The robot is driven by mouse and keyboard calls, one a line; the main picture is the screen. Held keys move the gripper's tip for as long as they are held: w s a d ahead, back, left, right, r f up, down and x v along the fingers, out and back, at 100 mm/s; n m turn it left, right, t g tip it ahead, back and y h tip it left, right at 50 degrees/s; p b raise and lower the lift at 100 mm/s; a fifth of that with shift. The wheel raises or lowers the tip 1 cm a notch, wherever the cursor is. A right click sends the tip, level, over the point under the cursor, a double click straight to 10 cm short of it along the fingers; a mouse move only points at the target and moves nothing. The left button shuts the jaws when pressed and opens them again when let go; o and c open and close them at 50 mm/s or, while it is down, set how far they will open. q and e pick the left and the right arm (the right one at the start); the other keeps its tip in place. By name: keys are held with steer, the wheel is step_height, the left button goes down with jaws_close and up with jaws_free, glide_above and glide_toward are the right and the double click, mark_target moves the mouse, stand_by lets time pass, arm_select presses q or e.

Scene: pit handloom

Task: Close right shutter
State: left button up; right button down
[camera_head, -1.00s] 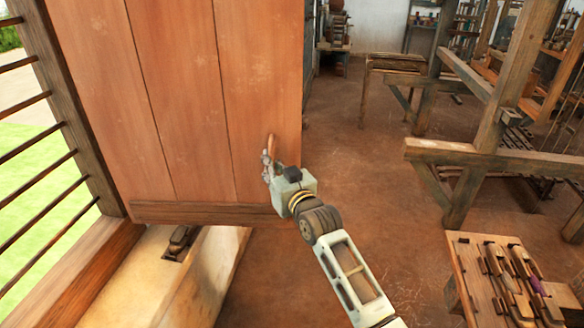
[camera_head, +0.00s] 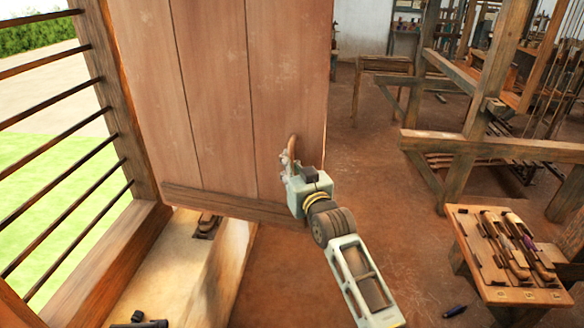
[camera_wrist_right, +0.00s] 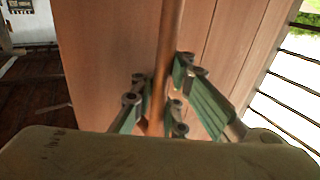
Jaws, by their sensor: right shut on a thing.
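The right shutter (camera_head: 215,100) is a wooden panel of vertical planks, standing open from the barred window frame at the left. Its upright wooden handle (camera_head: 292,146) sits near the shutter's free edge. My right gripper (camera_head: 288,160) is at the handle. In the right wrist view, the fingers of my right gripper (camera_wrist_right: 160,95) are closed around the handle (camera_wrist_right: 168,60), with the planks (camera_wrist_right: 110,60) right behind. My left gripper is not in view.
The barred window (camera_head: 60,150) and its sill (camera_head: 110,265) are at the left. A low table with shuttles (camera_head: 470,268) stands at the right, and a wooden loom frame (camera_head: 470,150) is behind it. Bare floor (camera_head: 390,215) lies between.

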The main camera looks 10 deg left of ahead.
steer(key=shift+w+d+f, duration=0.15)
steer(key=shift+w+d, duration=0.05)
steer(key=shift+d, duration=0.15)
steer(key=c, duration=1.8)
jaws_free()
steer(key=shift+s+d, duration=0.15)
steer(key=shift+d, duration=0.25)
steer(key=shift+o, duration=0.2)
steer(key=shift+s+a, duration=0.1)
steer(key=shift+a, duration=0.1)
steer(key=v, duration=1.2)
steer(key=shift+d, duration=0.1)
